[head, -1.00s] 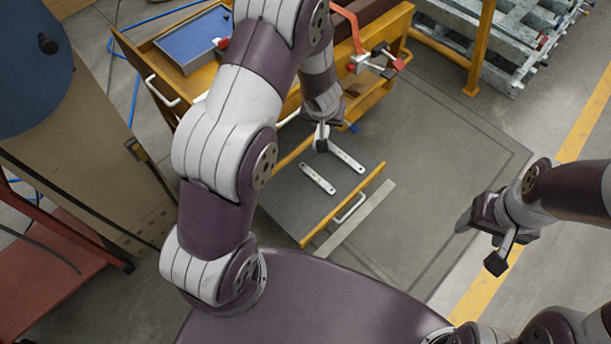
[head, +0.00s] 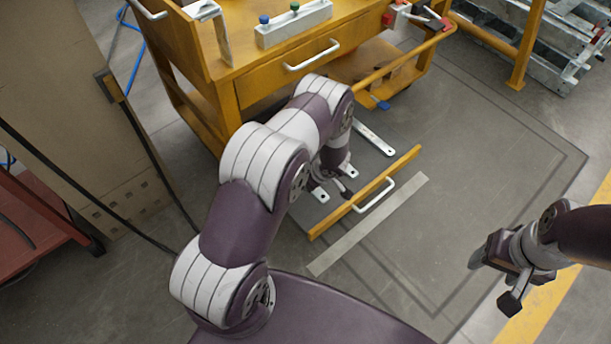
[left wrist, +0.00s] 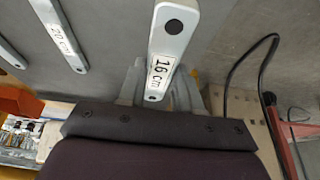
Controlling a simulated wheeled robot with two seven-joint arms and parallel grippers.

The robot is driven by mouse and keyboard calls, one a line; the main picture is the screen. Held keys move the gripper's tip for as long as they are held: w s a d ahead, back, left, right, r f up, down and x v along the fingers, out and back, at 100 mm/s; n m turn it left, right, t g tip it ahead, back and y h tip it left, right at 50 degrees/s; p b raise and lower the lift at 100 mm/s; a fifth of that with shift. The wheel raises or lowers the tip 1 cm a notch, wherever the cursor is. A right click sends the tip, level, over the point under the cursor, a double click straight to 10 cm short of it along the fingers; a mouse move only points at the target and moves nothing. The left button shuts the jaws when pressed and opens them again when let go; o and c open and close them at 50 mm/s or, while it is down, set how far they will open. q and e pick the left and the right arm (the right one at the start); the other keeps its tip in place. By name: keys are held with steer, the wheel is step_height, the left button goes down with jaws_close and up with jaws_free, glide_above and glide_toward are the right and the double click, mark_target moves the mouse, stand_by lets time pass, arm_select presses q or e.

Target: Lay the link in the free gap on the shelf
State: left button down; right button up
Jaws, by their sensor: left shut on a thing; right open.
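My left gripper (left wrist: 160,92) is shut on a pale metal link marked "16 cm" (left wrist: 175,38), with a dark round hole at its far end. The held link looks closer to the camera than the link marked "20 cm" (left wrist: 60,36), which lies on the grey shelf (left wrist: 105,35). In the head view my arm hides much of the grip; the held link's end (head: 319,194) shows left of the 20 cm link's end (head: 346,170). Another link (head: 374,138) lies further right. I cannot tell whether the held link touches the shelf. My right gripper (head: 491,280) is open and empty.
The shelf's orange front bar (head: 398,167) has a white handle (head: 374,196). An orange cabinet (head: 285,75) stands behind, with a clamp (head: 415,17) on its right. A brown panel (head: 95,110) stands at left.

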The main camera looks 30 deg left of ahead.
arm_select(q)
steer(key=w+a+f, duration=0.1)
steer(key=a+f+b, duration=0.1)
steer(key=a, duration=0.1)
steer(key=w+a+f, duration=0.1)
steer(key=shift+w+a+f, duration=0.1)
steer(key=shift+w+a, duration=0.2)
steer(key=shift+a+f+b, duration=0.15)
steer(key=shift+f+b, duration=0.1)
steer(key=shift+b, duration=0.05)
steer(key=shift+f+b, duration=1.15)
steer(key=shift+f, duration=0.8)
steer(key=c, duration=0.8)
jaws_free()
steer(key=shift+r, duration=0.1)
